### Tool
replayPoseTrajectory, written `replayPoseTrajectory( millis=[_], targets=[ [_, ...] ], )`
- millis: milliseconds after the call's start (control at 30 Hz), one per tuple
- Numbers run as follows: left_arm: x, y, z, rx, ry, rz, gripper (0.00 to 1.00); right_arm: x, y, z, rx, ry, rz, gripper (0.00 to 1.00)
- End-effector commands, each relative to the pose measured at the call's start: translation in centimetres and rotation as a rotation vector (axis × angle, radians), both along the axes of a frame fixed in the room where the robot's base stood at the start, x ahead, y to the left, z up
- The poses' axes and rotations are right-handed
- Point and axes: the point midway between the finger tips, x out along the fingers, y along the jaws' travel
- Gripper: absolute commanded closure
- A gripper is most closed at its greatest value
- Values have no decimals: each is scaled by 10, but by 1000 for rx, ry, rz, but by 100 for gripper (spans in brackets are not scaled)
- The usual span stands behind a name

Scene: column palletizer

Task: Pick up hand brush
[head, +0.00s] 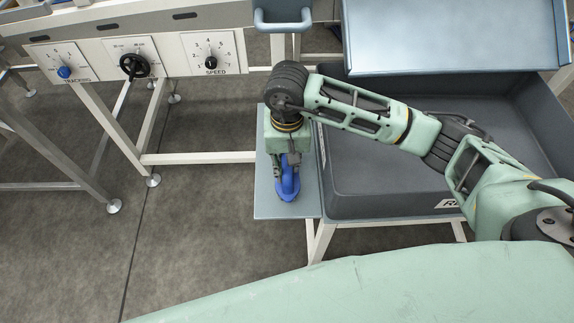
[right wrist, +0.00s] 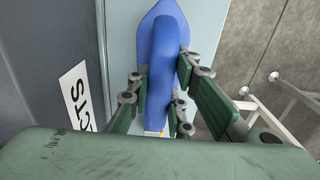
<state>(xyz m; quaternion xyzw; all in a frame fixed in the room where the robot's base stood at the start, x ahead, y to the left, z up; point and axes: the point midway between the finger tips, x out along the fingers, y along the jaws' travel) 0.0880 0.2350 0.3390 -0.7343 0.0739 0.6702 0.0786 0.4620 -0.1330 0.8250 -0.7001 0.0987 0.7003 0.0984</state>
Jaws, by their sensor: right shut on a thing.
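The blue hand brush (head: 288,184) is on or just above a narrow grey side shelf (head: 268,207); I cannot tell whether it touches it. My right gripper (head: 291,160) is over the brush, coming down from above. In the right wrist view the brush (right wrist: 162,70) lies lengthwise between the green finger pads of my right gripper (right wrist: 158,100), which is shut on its handle. The brush's bristles are hidden below it. My left gripper is not in view.
A deep dark grey bin (head: 390,185) stands right beside the shelf, with a raised grey panel (head: 455,35) behind it. A machine with TRACKING and SPEED dials (head: 211,62) is at the upper left. Open floor (head: 190,225) lies left of the shelf.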

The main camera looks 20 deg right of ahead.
Motion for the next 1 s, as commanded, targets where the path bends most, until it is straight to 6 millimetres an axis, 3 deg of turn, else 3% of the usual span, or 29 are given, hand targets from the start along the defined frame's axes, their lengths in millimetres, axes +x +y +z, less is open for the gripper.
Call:
replayPoseTrajectory(
  millis=[167,600,800,1000],
  targets=[
    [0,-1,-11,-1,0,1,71,2,0,30,1,-9,1,100],
    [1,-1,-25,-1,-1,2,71,-90,28,84,2,-5,6,100],
    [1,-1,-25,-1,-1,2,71,-108,33,97,1,-2,2,100],
    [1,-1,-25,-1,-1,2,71,-112,34,99,0,-1,0,100]
  ],
)
